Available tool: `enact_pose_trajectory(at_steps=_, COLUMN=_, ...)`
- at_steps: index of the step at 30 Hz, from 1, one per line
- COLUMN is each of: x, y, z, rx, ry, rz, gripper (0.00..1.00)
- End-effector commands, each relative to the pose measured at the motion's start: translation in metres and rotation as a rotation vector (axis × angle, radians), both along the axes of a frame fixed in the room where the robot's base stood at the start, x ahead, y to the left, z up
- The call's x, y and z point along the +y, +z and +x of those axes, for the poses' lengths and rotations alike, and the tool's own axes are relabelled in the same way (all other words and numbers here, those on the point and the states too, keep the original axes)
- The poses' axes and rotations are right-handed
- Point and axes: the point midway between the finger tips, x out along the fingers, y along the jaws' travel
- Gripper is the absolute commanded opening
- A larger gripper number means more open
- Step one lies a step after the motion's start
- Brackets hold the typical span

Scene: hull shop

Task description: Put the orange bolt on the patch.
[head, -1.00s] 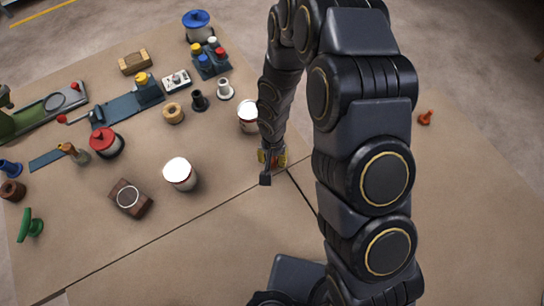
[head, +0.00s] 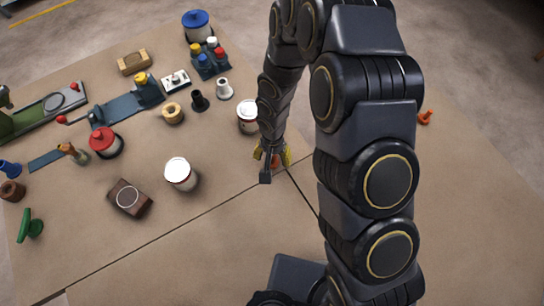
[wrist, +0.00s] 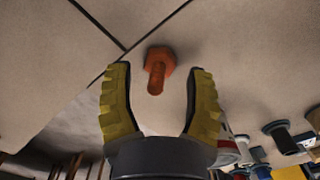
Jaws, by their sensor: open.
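An orange bolt (wrist: 157,70) with a hex head stands between the open fingers of my gripper (wrist: 158,75) in the wrist view. Its head is down on the surface and its shank points towards the wrist. A gap shows on each side of it. In the head view my gripper (head: 273,157) is low near a dark seam, with the bolt (head: 276,161) partly hidden between its yellow fingers. Another orange bolt-like piece (head: 425,117) stands at the right. A flat blue-grey rectangle (head: 46,160) lies at the left; I cannot tell whether it is the patch.
A white-topped can (head: 181,176) stands left of my gripper, and another can (head: 247,118) stands close behind it. A brown block with a ring (head: 129,198), a red-lidded pot (head: 104,143) and several small parts fill the left. The front surface is clear.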

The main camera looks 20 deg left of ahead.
Motion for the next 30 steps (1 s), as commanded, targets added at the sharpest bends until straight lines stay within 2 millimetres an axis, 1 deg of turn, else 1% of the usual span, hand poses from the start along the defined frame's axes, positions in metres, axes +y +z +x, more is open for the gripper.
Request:
enact_pose_trajectory(at_steps=9, x=0.002, y=0.061, z=0.002, rx=-0.006, ry=-0.001, rz=0.008, gripper=0.53)
enact_pose_trajectory(at_steps=12, x=0.002, y=0.079, z=0.003, rx=-0.007, ry=0.001, rz=0.010, gripper=0.53)
enact_pose_trajectory(at_steps=15, x=0.001, y=0.092, z=0.002, rx=-0.004, ry=0.002, rz=0.005, gripper=0.53)
enact_pose_trajectory(at_steps=18, x=0.002, y=0.102, z=0.003, rx=-0.004, ry=0.002, rz=0.007, gripper=0.53)
enact_pose_trajectory(at_steps=21, x=0.001, y=0.107, z=0.002, rx=-0.002, ry=0.002, rz=0.005, gripper=0.53)
enact_pose_trajectory(at_steps=30, x=-0.001, y=0.110, z=0.002, rx=0.000, ry=0.002, rz=0.002, gripper=0.53)
